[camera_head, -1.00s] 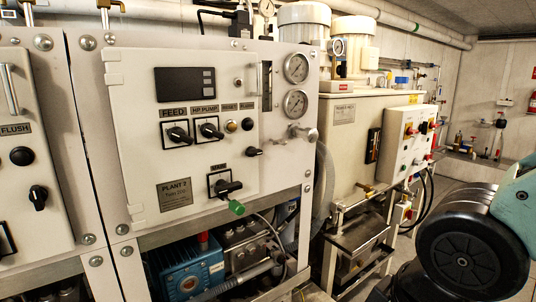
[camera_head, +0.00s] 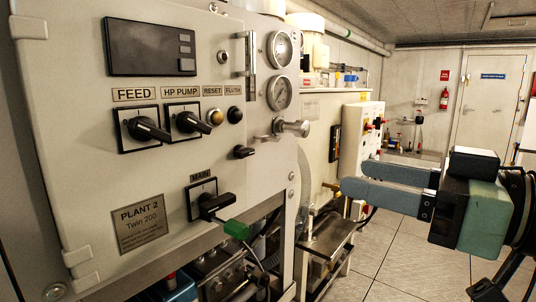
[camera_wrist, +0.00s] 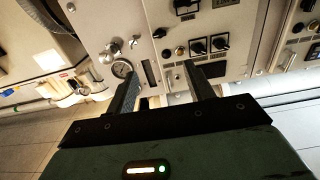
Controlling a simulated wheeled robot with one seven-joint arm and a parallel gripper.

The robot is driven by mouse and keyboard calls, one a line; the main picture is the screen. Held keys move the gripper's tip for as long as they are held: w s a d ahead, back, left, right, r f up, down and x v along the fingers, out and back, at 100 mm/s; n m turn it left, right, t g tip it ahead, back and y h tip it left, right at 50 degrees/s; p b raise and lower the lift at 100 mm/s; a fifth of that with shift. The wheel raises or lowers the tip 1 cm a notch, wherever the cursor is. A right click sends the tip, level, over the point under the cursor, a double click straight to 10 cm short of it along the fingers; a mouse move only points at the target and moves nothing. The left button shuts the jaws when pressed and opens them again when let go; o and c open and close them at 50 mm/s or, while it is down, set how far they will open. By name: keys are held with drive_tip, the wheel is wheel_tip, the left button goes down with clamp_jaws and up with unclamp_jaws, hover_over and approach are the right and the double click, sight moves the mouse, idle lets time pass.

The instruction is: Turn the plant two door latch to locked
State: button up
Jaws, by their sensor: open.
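The plant two door latch is a small black handle (camera_head: 244,152) at the right edge of the plant two door panel (camera_head: 85,150), below the flush button. It looks roughly horizontal. In the wrist view, which is turned upside down, the latch (camera_wrist: 159,32) is a small dark shape beyond the fingers. My gripper (camera_head: 354,177) is at the right in the head view, its two grey fingers apart with nothing between them. It points left, clear of the panel and the latch. In the wrist view my gripper (camera_wrist: 163,70) also shows open and empty.
The feed switch (camera_head: 143,128), HP pump switch (camera_head: 190,122) and main switch (camera_head: 209,203) with a green tag (camera_head: 236,229) sit left of the latch. A metal knob (camera_head: 293,128) sticks out at its right. Tiled floor (camera_head: 400,265) is open at the lower right.

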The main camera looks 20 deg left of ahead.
drive_tip(key=a+p, duration=0.1)
drive_tip(key=p, duration=0.8)
approach(248, 152)
drive_tip(key=x, duration=0.8)
drive_tip(key=shift+w+a+r, duration=0.1)
drive_tip(key=shift+a, duration=0.05)
drive_tip(key=c, duration=1)
